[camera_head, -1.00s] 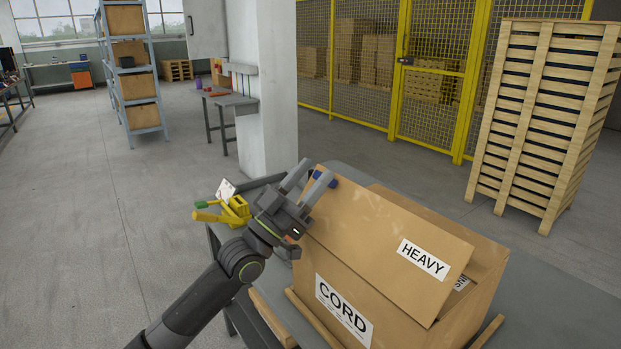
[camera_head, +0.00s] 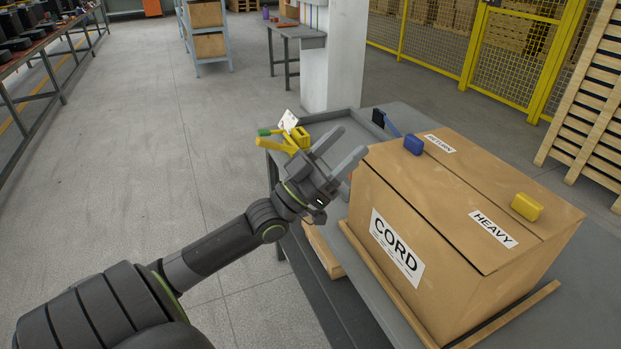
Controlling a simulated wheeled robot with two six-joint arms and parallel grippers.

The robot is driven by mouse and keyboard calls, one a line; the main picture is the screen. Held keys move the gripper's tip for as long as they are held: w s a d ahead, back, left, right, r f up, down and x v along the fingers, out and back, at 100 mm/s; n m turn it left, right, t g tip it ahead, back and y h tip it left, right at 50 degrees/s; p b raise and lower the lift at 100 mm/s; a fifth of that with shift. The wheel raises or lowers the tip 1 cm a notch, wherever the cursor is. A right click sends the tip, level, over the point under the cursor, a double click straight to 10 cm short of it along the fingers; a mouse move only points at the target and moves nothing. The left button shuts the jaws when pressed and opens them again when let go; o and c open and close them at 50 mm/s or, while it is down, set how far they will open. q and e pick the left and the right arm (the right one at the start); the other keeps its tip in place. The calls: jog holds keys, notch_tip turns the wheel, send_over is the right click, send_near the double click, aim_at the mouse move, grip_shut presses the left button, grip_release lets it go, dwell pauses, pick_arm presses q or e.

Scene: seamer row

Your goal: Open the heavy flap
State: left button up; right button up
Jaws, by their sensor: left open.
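The cardboard box (camera_head: 385,245) with a CORD label stands on the grey table at the right. Its flap marked HEAVY (camera_head: 445,210) appears to lie flat or nearly flat across the near part of the top. A second flap, marked RETURN (camera_head: 470,160), lies beyond it. My left gripper (camera_head: 350,142) is open and empty beside the box's left corner; I cannot tell if a finger touches the box. My right gripper is not in view.
A yellow and green tool (camera_head: 290,140) and a dark blue tool (camera_head: 385,122) lie on the grey table (camera_head: 350,124) behind my gripper. Wooden strips (camera_head: 510,314) run along the box's base. Stacked pallets (camera_head: 590,110) stand at the right. The floor at left is clear.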

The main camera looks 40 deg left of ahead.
pick_arm(q)
jog(key=v, duration=0.8)
jog(key=shift+b, duration=0.4)
